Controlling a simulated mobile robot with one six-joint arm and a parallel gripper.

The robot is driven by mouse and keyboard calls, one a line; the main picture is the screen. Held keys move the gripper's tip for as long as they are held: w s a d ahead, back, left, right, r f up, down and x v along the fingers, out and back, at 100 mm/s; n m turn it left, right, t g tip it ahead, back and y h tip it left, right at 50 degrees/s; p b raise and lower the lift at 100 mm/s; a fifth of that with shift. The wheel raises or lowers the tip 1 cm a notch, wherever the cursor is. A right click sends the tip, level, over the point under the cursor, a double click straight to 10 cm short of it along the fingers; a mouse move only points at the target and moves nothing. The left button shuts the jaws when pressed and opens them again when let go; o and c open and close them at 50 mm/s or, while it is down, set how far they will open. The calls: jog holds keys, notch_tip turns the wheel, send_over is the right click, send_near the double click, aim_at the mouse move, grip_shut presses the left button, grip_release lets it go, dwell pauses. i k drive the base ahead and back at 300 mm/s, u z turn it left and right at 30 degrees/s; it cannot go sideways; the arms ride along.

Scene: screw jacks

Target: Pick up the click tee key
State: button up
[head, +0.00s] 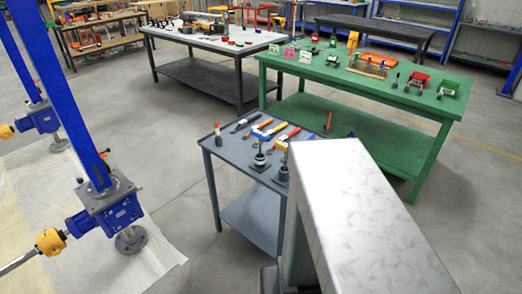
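I cannot tell which item is the click tee key. Several small hand tools lie on the top of the small grey table (221,151) in the middle of the head view. A thin upright dark piece (260,158) stands on a dark base near the table's front. My gripper is not in view. A large silver link of my arm fills the lower right and hides the right part of the grey table.
A green table (300,68) with several small items stands behind. A grey-topped workbench (165,37) is farther back. Blue screw jacks (116,212) with a yellow coupling (50,241) stand at left on a pale mat (155,270). Bare floor (140,130) lies between them and the tables.

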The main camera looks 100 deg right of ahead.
aim_at(261, 135)
jog(key=u, duration=0.05)
jog(key=k, duration=1.7)
jog(key=z, duration=0.4)
jog(key=i, duration=0.95)
jog(key=z, duration=0.1)
